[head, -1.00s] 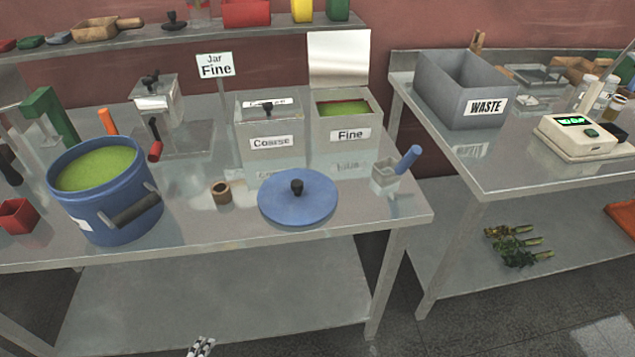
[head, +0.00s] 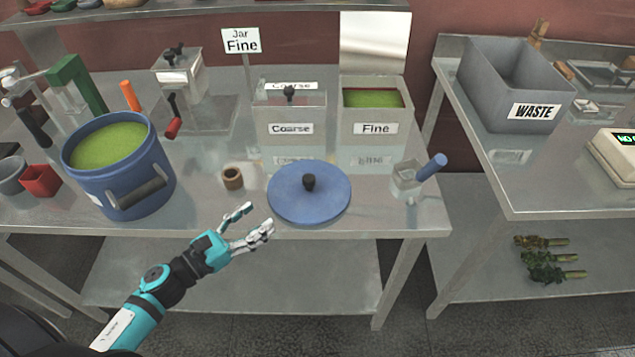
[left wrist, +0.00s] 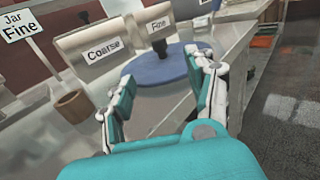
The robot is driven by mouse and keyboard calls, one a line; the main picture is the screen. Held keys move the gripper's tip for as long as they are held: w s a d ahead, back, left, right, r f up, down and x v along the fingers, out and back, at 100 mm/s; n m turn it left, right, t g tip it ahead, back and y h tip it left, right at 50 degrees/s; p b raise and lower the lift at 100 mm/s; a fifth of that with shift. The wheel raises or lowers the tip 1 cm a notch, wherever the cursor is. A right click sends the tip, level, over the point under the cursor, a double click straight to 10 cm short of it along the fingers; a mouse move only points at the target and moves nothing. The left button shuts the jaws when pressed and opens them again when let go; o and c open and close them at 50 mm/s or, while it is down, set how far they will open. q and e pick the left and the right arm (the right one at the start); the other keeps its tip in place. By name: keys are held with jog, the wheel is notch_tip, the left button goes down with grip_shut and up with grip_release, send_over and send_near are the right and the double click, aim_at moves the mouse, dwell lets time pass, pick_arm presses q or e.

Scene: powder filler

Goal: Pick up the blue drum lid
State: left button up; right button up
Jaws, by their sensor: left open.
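The blue drum lid (head: 309,197) lies flat on the metal table near its front edge, with a dark knob (head: 309,182) in its middle. In the left wrist view the lid (left wrist: 150,68) shows ahead, beyond the fingers. My left gripper (head: 254,222) is open and empty, to the left of the lid and near the table's front edge, apart from the lid. Its two fingers (left wrist: 160,85) frame part of the lid in the left wrist view. The blue drum (head: 118,165), open and full of green powder, stands at the left. My right gripper is not seen.
A small brown cup (head: 232,178) stands left of the lid. The Coarse box (head: 290,120) and Fine box (head: 374,122) stand behind it. A clear scoop with a blue handle (head: 430,168) lies to the right. A second table holds a grey WASTE bin (head: 490,95).

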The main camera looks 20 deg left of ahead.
aim_at(304, 183)
pick_arm(q)
jog(key=w, duration=0.1)
jog(key=w+d+r+p, duration=0.1)
jog(key=shift+w+d, duration=0.15)
jog(key=shift+w, duration=0.15)
jog(key=x, duration=0.2)
jog(key=p+x, duration=0.1)
jog(key=x, duration=0.2)
jog(key=shift+w+d+f+p, duration=0.25)
jog(key=shift+w+f+p, duration=0.05)
jog(key=shift+f+p, duration=0.05)
jog(key=shift+w+d, duration=0.15)
jog(key=shift+w, duration=0.15)
jog(key=p+x, duration=0.1)
jog(key=x, duration=0.4)
jog(key=shift+w+f, duration=0.1)
jog(key=shift+w, duration=0.1)
jog(key=shift+s, duration=0.1)
jog(key=shift+c, duration=0.5)
jog(key=c, duration=0.9)
grip_shut()
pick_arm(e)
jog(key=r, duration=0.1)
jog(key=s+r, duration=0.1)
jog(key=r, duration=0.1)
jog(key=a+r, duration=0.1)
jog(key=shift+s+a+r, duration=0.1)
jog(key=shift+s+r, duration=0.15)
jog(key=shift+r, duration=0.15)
